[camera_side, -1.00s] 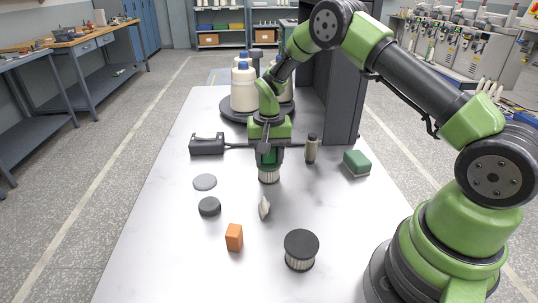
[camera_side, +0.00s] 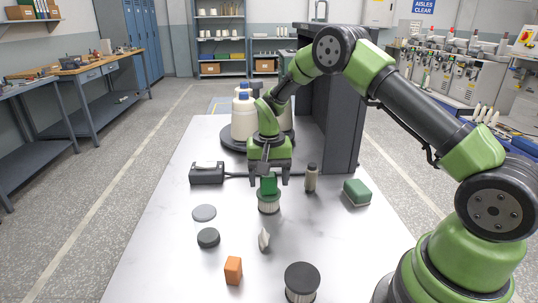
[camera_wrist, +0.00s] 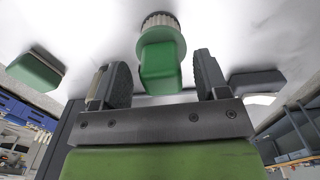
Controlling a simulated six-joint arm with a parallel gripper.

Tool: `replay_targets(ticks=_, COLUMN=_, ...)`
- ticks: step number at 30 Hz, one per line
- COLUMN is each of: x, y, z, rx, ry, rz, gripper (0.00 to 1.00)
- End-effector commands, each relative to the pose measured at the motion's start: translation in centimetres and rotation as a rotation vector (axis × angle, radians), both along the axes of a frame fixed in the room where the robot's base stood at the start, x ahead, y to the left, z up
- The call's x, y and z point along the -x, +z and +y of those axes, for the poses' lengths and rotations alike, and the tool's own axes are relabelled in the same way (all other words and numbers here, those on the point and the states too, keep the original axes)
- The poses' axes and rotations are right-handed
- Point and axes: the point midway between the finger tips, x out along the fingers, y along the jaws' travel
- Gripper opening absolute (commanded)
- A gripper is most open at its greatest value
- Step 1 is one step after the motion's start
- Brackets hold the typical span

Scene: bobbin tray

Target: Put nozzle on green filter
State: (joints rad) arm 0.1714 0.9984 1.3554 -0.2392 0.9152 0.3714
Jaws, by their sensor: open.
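The green filter (camera_side: 269,206), a short cylinder with a white pleated side, stands upright on the table; its pleated rim also shows in the wrist view (camera_wrist: 160,18). A blocky green piece with a rounded base, seemingly the nozzle (camera_side: 269,186), sits upright on top of it and fills the middle of the wrist view (camera_wrist: 161,64). The seam between them is too small to judge. My gripper (camera_side: 268,180) is just above, open, its fingers on either side of the green piece with visible gaps in the wrist view (camera_wrist: 160,76).
A black-capped filter (camera_side: 301,279), orange block (camera_side: 233,270), small whitish piece (camera_side: 264,239), dark disc (camera_side: 208,238) and grey disc (camera_side: 204,213) lie in front. A grey bottle (camera_side: 311,178) and green-topped block (camera_side: 356,193) are right; a dark device (camera_side: 207,173) is left. Bobbins (camera_side: 244,118) stand behind.

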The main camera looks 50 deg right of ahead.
Motion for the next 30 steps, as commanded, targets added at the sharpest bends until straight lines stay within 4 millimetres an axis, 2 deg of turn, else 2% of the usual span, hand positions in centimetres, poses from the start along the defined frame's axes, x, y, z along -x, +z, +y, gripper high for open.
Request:
replay_targets(ticks=3, x=-0.1, y=2.9, z=0.0, rx=0.001, ry=-0.001, rz=-0.006, gripper=0.68)
replay_targets(ticks=9, x=0.0, y=7.0, z=0.0, rx=0.001, ry=0.0, rz=-0.003, gripper=0.68)
replay_targets(ticks=13, x=0.0, y=8.7, z=0.0, rx=0.001, ry=0.001, rz=-0.001, gripper=0.68)
replay_targets(ticks=20, x=0.1, y=9.8, z=0.1, rx=0.0, ry=0.003, rz=-0.001, gripper=0.68)
replay_targets(ticks=22, x=0.4, y=10.7, z=0.3, rx=-0.001, ry=0.013, rz=-0.018, gripper=0.68)
replay_targets(ticks=26, x=2.0, y=14.4, z=1.6, rx=-0.008, ry=0.059, rz=-0.088, gripper=0.68)
replay_targets(ticks=30, x=5.6, y=19.3, z=3.7, rx=-0.02, ry=0.135, rz=-0.2, gripper=0.68)
